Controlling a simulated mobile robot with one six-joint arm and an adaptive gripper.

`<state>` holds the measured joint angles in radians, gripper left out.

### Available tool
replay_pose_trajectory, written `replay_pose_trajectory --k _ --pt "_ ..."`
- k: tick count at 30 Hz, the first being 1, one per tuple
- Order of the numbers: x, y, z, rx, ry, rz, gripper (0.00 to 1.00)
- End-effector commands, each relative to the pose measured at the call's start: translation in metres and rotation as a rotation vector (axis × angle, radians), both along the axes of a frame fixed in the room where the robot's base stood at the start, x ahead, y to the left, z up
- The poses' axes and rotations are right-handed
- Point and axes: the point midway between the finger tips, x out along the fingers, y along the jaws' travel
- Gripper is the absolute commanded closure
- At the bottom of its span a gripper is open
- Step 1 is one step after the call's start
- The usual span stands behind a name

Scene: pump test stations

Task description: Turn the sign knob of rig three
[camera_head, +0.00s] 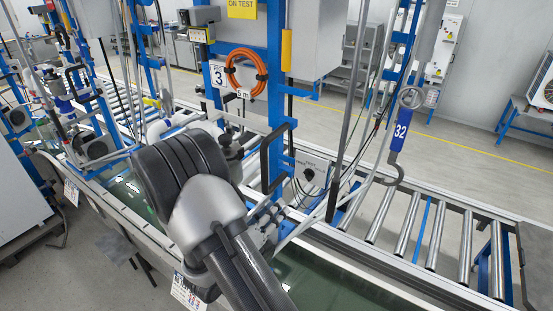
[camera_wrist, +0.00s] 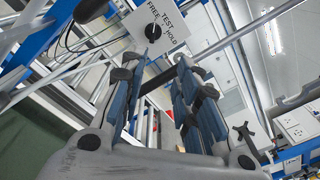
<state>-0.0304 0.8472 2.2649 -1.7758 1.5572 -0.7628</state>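The number 3 plate (camera_head: 218,76) hangs on a blue post beneath the yellow ON TEST sign (camera_head: 242,8). To its lower right is a grey box with a black knob (camera_head: 309,174). In the wrist view the knob (camera_wrist: 152,32) sits on a pale plate (camera_wrist: 133,23) lettered FREE, TEST and HOLD. Its exact setting is too small to tell. My gripper (camera_wrist: 162,64) is open and empty, its two fingers apart, with the knob beyond the fingertips and apart from them. In the head view my arm hides most of the gripper.
An orange coiled hose (camera_head: 246,73) hangs beside the number plate. Cables and a grey pole (camera_head: 345,110) stand close to the knob box. A hook tagged 32 (camera_head: 400,131) hangs to the right. A roller conveyor (camera_head: 435,235) runs behind.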

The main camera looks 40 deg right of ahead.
Motion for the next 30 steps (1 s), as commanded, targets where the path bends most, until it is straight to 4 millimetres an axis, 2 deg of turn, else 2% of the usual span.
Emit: replay_pose_trajectory --k 4,8,24,30 --pt "0.008 0.001 -0.006 -0.020 0.049 0.045 0.71" --pt "0.011 -0.009 -0.006 -0.022 0.051 0.047 0.71" --pt "0.041 -0.117 -0.005 -0.021 0.046 0.042 0.71" --pt "0.051 -0.148 -0.006 -0.021 0.047 0.044 0.71"
